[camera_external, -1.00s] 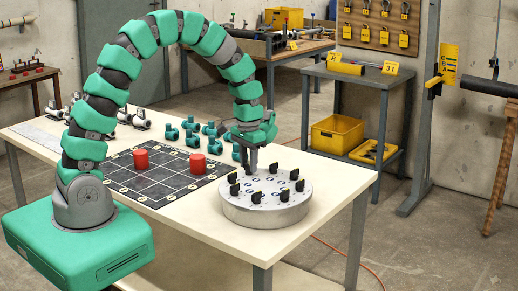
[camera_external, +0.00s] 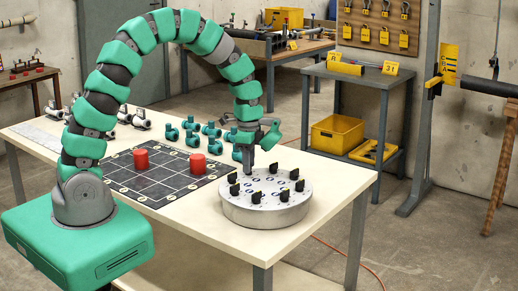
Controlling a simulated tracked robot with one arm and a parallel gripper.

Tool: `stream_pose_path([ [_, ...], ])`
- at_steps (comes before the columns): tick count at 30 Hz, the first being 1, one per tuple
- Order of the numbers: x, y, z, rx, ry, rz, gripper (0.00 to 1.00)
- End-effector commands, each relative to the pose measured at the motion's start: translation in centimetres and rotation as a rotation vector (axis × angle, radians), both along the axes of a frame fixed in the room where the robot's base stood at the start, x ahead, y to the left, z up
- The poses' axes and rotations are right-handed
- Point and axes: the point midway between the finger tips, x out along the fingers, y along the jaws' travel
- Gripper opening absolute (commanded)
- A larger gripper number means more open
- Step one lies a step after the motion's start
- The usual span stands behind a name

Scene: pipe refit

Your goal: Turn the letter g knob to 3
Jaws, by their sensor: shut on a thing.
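A round light-grey panel (camera_external: 264,206) stands on the cream table, with a ring of black knobs on its top. One black knob (camera_external: 256,197) is at the front, another (camera_external: 299,185) at the right and another (camera_external: 273,168) at the back. The letters and numbers are too small to read, so I cannot tell which knob is g. My gripper (camera_external: 247,172) points down at the back left of the ring. It is shut on a knob there, which its fingers mostly hide.
A dark grid board (camera_external: 165,190) with two red cylinders (camera_external: 141,158) (camera_external: 198,163) lies left of the panel. Several teal pipe fittings (camera_external: 190,125) stand behind it. The table's front right corner is clear.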

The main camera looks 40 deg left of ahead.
Motion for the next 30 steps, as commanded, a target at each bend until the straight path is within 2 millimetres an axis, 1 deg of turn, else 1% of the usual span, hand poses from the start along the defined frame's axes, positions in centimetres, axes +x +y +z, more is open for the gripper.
stream_pose_path([
  [1,0.21,-0.06,0.27,-0.002,-0.007,-0.035,0.11],
  [6,0.22,-0.03,0.26,-0.003,-0.007,-0.148,0.11],
  [12,0.22,-0.06,0.24,-0.002,-0.007,-0.240,0.11],
  [19,0.25,-0.02,0.22,0.000,-0.008,-0.288,0.11],
  [30,0.24,-0.01,0.20,-0.001,-0.008,-0.295,0.11],
])
